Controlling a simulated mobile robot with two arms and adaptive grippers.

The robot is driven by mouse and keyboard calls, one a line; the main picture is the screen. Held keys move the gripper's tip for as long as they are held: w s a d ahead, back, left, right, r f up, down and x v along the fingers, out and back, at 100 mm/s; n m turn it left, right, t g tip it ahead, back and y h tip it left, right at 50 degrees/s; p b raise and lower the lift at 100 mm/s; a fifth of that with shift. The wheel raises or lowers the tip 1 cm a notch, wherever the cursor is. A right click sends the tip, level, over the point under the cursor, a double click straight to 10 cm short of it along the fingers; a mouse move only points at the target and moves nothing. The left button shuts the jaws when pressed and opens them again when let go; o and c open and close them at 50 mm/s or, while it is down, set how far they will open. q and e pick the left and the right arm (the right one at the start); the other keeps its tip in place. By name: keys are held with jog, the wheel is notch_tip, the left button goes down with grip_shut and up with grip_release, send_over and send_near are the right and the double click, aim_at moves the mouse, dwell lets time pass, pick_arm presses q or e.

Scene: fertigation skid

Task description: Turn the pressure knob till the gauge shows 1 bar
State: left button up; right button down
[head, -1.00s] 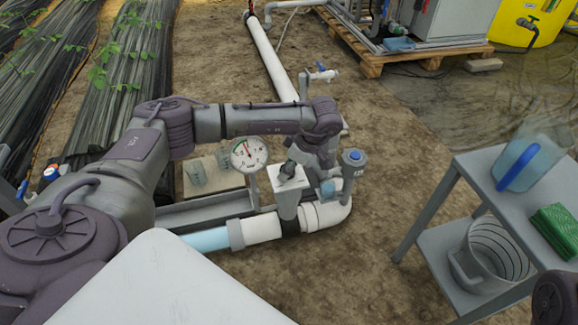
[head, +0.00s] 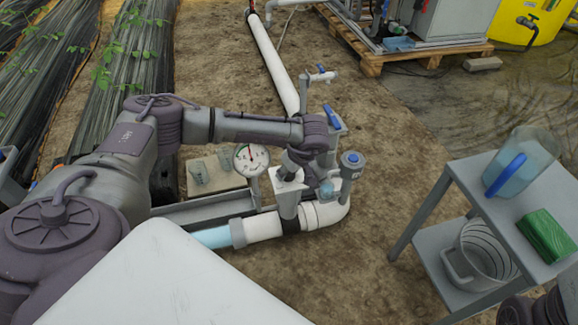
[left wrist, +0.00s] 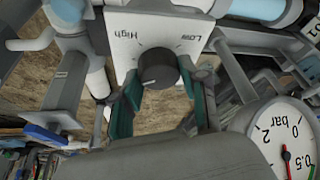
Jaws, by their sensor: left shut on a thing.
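The black pressure knob (left wrist: 158,68) sits on a white panel (left wrist: 185,30) marked High and Low in the left wrist view. My left gripper (left wrist: 161,76) has its teal fingers either side of the knob and is shut on it. In the head view my left gripper (head: 291,166) is above the white knob housing (head: 289,203) and hides most of the knob. The round gauge (head: 251,160) stands just left of it. The gauge (left wrist: 287,142) appears upside down and cut off in the left wrist view. Its needle points roughly towards the dial's top; the exact reading is unclear. My right gripper is out of view.
A white pipe (head: 263,226) runs under the housing, with a blue-capped fitting (head: 352,160) close on the right. A grey trolley (head: 487,182) at right holds a clear jug (head: 520,165) and a green sponge (head: 546,232). Bare soil lies between.

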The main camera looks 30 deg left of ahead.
pick_arm(q)
jog(key=shift+d+m, duration=0.1)
jog(key=shift+m, duration=0.3)
jog(key=o, duration=1.1)
jog(key=shift+o, duration=0.2)
jog(key=v, duration=1.2)
jog(key=shift+s, duration=0.25)
